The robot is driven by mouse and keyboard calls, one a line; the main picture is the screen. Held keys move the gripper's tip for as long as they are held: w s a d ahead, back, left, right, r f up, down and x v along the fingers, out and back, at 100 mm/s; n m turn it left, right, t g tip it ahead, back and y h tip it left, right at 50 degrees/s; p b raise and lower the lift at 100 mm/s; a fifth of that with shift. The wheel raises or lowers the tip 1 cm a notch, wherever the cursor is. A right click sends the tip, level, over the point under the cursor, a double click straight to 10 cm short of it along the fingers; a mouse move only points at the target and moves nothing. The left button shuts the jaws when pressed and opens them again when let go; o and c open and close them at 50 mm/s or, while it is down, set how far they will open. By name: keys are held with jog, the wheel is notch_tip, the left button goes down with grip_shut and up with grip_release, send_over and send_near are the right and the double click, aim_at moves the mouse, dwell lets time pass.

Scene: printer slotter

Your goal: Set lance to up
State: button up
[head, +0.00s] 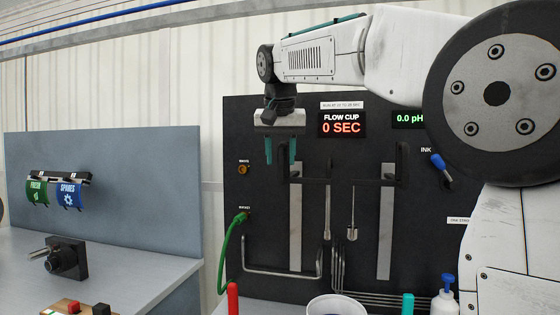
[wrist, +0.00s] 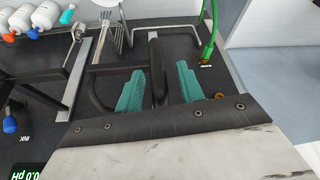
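My gripper (head: 280,152) points down at the upper left of the dark panel, its two teal fingers apart. In the wrist view the open gripper (wrist: 161,95) has a black bar-shaped handle (wrist: 157,66) showing between its fingers; I cannot tell whether they touch it. No readable label names the lance. The black frame (head: 345,182) that this handle seems to belong to crosses the panel in front of two pale vertical rails, the left rail (head: 295,225) and the right rail (head: 386,235). An upright black bar (head: 400,160) stands at its right end.
A green hose (head: 230,245) hangs at the panel's left. A blue-handled INK valve (head: 438,161) is at the right, partly near my arm. Bottles and a white cup (head: 337,306) stand below. Two displays read 0 SEC (head: 342,128) and 0.0 pH. The left bench (head: 130,285) has free room.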

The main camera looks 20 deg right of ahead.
jog(key=v, duration=0.6)
dwell(0.3)
jog(key=s+a+f+n+g+y, duration=0.2)
jog(key=s+f+n, duration=0.3)
jog(key=s+f, duration=2.7)
notch_tip(320, 180, down, 3)
jog(key=shift+s+g, duration=0.3)
jog(key=shift+s, duration=0.1)
jog(key=shift+a, duration=0.1)
